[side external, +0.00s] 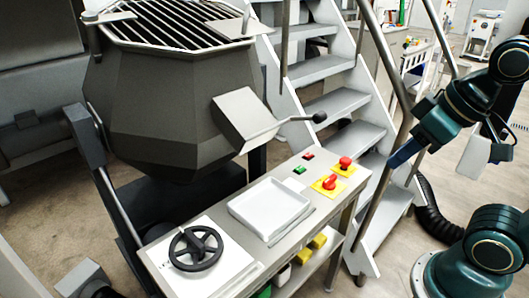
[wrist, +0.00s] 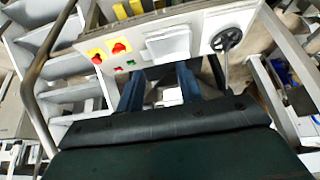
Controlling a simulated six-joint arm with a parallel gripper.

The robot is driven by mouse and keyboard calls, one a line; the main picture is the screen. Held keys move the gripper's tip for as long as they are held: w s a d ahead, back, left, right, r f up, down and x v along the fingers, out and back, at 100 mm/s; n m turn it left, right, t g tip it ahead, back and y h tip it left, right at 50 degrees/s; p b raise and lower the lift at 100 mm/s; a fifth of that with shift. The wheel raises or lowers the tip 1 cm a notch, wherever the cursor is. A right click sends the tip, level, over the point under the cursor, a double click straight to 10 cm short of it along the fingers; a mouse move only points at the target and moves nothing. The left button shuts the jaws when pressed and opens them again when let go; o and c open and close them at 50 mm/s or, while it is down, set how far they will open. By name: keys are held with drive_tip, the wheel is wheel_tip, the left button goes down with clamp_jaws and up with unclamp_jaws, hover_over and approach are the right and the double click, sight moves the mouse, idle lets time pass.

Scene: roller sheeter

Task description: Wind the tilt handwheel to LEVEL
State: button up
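The black handwheel (side external: 196,248) sits on a white plate (side external: 232,258) at the near left end of the grey console. It also shows in the wrist view (wrist: 227,40), at the upper right. No LEVEL mark or pointer can be read in either view. My gripper (side external: 398,158) is in the air at the right of the side view, beyond the stair rail and well apart from the handwheel. In the wrist view my gripper's two blue fingers (wrist: 160,80) stand apart with nothing held between them.
A white tray (side external: 270,207) sits mid-console, with red knobs on yellow plates (side external: 330,182) and small green and red buttons beyond. A dark hopper (side external: 175,105) with a grate and a black-knobbed lever (side external: 319,117) stands behind. Stairs (side external: 335,100) and a metal handrail (side external: 372,215) lie between my arm and the console.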

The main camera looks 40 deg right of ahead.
drive_tip(key=shift+o, duration=0.2)
drive_tip(key=g, duration=0.6)
hover_over(197, 240)
wheel_tip(197, 240, down, 12)
drive_tip(key=shift+a, duration=0.1)
drive_tip(key=shift+f, duration=0.1)
drive_tip(key=shift+f, duration=6.8)
